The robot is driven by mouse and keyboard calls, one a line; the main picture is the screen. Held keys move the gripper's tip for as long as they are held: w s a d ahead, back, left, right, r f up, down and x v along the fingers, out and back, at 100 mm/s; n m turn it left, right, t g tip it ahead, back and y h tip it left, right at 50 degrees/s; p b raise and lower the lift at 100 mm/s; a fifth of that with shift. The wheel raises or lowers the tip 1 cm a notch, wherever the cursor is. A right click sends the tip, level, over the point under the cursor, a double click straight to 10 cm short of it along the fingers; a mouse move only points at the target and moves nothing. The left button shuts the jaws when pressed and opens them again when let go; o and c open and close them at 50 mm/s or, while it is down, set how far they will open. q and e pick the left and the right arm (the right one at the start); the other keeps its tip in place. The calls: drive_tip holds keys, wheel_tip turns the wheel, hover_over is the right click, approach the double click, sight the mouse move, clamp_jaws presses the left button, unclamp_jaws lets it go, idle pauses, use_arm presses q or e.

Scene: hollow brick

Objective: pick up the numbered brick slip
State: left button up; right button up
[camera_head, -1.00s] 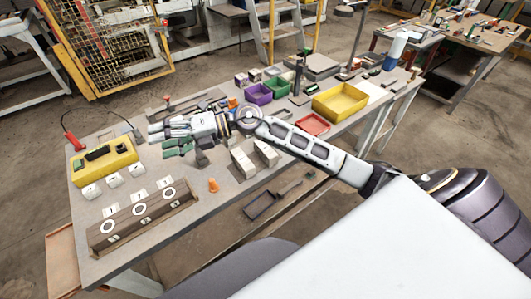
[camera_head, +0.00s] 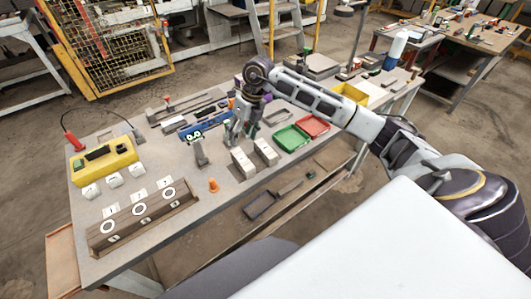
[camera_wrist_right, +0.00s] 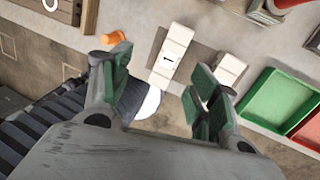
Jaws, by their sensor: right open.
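My right gripper (camera_head: 236,140) points down above the table, just behind the blocks in the head view. In the wrist view its green-padded fingers (camera_wrist_right: 163,78) are spread and empty, with the numbered slip showing between and beyond them. My left gripper is not in view.
An orange cone (camera_head: 213,185) stands left of the blocks. Green (camera_head: 291,138) and red (camera_head: 314,126) trays lie to the right. A wooden rack (camera_head: 143,222) with white rings is at the front left, near a yellow case (camera_head: 104,160) and several small white numbered pieces.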

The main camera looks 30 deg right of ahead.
drive_tip(key=d+r+m+h, duration=0.1)
drive_tip(key=d+h, duration=0.2)
drive_tip(key=d, duration=0.6)
drive_tip(key=shift+r+g, duration=0.4)
drive_tip(key=shift+s+a+f, duration=0.1)
drive_tip(key=p, duration=0.1)
hover_over(265, 148)
drive_tip(key=shift+f, duration=4.2)
drive_tip(key=shift+f+p, duration=0.4)
drive_tip(key=shift+f, duration=0.5)
drive_tip(key=shift+f+p, duration=0.35)
drive_tip(key=shift+f, duration=1.35)
